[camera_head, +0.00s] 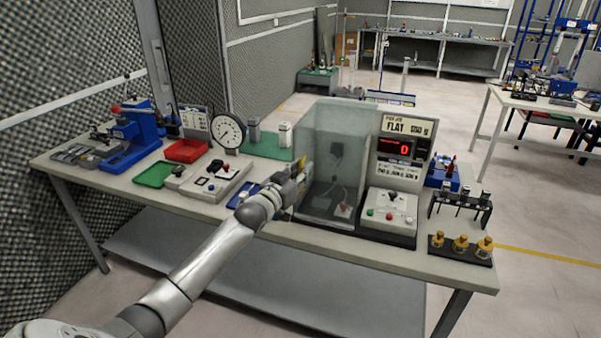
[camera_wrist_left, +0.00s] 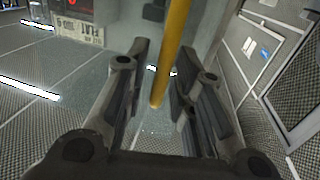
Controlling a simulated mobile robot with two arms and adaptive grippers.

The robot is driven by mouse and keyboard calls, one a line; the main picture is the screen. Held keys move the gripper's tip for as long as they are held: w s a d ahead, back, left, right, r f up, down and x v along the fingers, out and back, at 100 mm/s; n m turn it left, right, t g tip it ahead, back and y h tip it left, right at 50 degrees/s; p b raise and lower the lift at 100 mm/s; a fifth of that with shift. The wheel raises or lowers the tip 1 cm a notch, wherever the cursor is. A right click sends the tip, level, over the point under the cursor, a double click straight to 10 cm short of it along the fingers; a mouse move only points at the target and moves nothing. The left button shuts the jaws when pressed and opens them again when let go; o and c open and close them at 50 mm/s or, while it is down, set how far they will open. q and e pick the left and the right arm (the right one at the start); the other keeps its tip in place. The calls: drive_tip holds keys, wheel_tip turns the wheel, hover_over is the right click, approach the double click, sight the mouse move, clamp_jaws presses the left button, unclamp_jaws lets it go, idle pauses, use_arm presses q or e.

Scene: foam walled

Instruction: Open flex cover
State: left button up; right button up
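The flex cover (camera_head: 350,140) is a clear see-through box on the table, in front of the machine with the FLAT sign. It looks shut, with a small dark fixture inside. A yellow bar-shaped handle (camera_head: 307,168) stands at its left side; the bar (camera_wrist_left: 172,50) also shows in the left wrist view. My left gripper (camera_head: 298,182) is at this handle. In the left wrist view my gripper (camera_wrist_left: 160,75) is open, with the bar between its fingers and gaps showing on both sides. Contact cannot be told. My right gripper is not in view.
A control box (camera_head: 390,210) with buttons stands right of the cover. Left of it are a dial gauge (camera_head: 228,131), a grey control box (camera_head: 210,182), a blue tray (camera_head: 242,194) and a red tray (camera_head: 186,150). Brass pieces (camera_head: 461,243) stand at the table's right end.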

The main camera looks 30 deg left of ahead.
use_arm(q)
clamp_jaws()
drive_tip(key=w+d, duration=0.4)
drive_tip(key=d, duration=1.3)
drive_tip(key=shift+w+d+r, duration=0.2)
drive_tip(key=shift+d+r, duration=0.2)
drive_tip(key=shift+o, duration=1.6)
unclamp_jaws()
drive_tip(key=shift+f, duration=0.1)
drive_tip(key=shift+f, duration=0.1)
